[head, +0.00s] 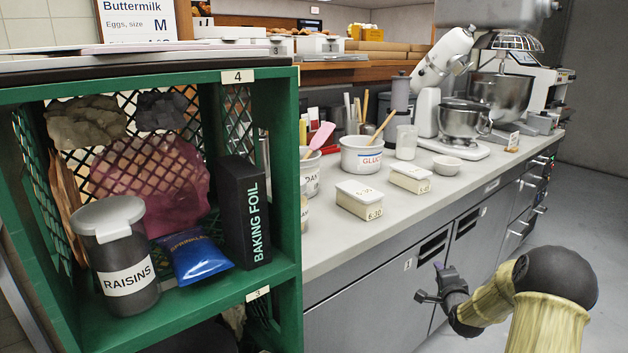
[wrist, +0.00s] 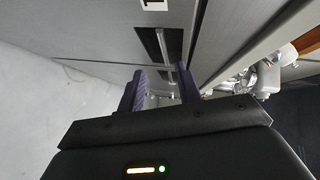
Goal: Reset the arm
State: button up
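My gripper (head: 428,282) shows low in the head view, at the end of my arm, in front of the grey counter fronts. It also shows in the wrist view (wrist: 160,84), where its two dark purple fingers stand apart with nothing between them. A dark cabinet handle recess (wrist: 165,45) shows beyond the fingertips, and the gripper appears apart from it. My arm reaches in from the lower right of the head view, bent, with the gripper below the worktop's height.
A green shelf (head: 286,170) stands at the left, holding a raisins jar (head: 128,250), a baking foil box (head: 243,210) and a blue packet (head: 195,258). The worktop (head: 330,250) carries tubs, a bowl and mixers (head: 462,120). Open floor (head: 590,215) lies at the right.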

jog(key=s+a+n+g+y, duration=0.2)
jog(key=s+a+n+g, duration=0.55)
jog(key=a, duration=0.75)
jog(key=s+a+r+n+g, duration=0.1)
jog(key=s+a+n+g, duration=0.35)
jog(key=s, duration=0.85)
jog(key=s+a+r+n+g, duration=0.1)
jog(key=s+a+n, duration=0.55)
jog(key=s, duration=0.65)
notch_tip(320, 180, up, 33)
jog(key=m+p, duration=0.1)
jog(key=p, duration=3.2)
jog(key=shift+w+f+y, duration=0.15)
jog(key=shift+w+y, duration=0.15)
jog(key=shift+y, duration=0.1)
jog(key=shift+w, duration=0.1)
